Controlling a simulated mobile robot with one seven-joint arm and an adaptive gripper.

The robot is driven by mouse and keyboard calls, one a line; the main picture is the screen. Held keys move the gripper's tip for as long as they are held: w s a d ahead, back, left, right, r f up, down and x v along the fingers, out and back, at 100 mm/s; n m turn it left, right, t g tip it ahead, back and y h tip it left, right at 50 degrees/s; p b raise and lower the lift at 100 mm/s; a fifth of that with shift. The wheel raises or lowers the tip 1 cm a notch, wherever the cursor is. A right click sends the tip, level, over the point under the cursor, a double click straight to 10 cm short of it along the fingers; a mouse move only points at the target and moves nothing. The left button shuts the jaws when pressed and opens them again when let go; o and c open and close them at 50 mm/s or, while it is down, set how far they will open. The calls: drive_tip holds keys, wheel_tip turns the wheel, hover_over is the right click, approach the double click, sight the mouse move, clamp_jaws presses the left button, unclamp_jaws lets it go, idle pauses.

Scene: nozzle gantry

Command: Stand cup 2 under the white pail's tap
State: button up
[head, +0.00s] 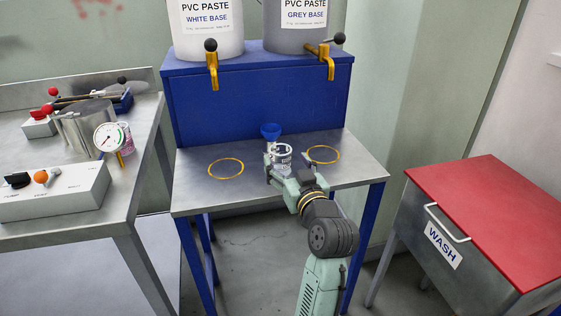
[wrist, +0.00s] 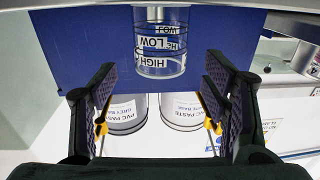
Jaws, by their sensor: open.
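The white pail (head: 207,30) sits on the blue stand at the left. Its brass tap (head: 212,68) with a black knob hangs over the table, above and behind the left yellow ring (head: 226,168). A clear cup (head: 282,156) with a printed label stands on the table between the two rings. The wrist view shows a clear cup with HIGH and LOW marks (wrist: 160,62) just beyond my fingertips. I cannot read a number on it. My gripper (head: 289,171) is open at the cup's near side, its fingers (wrist: 158,88) apart with nothing gripped.
A left bench holds a gauge (head: 108,137) and a control box (head: 55,190). A red-topped WASH bin (head: 490,210) stands right.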

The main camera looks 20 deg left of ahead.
sight(284, 155)
drive_tip(key=p+x, duration=0.1)
drive_tip(key=x, duration=0.4)
drive_tip(key=shift+a+f, duration=0.1)
drive_tip(key=shift+c, duration=0.3)
drive_tip(key=c, duration=1.1)
drive_tip(key=shift+c, duration=0.2)
drive_tip(key=shift+r, duration=0.6)
drive_tip(key=shift+s+r, duration=0.2)
drive_tip(key=shift+r, duration=0.4)
drive_tip(key=shift+s+r, duration=0.2)
drive_tip(key=shift+r, duration=0.4)
drive_tip(key=s+d+p, duration=0.2)
drive_tip(key=s+p, duration=0.4)
drive_tip(key=s, duration=0.1)
drive_tip(key=s+d+r+p, duration=0.1)
drive_tip(key=s+d+p, duration=0.1)
drive_tip(key=s+p, duration=0.5)
drive_tip(key=shift+s+d+r, duration=0.3)
drive_tip(key=shift+d, duration=0.1)
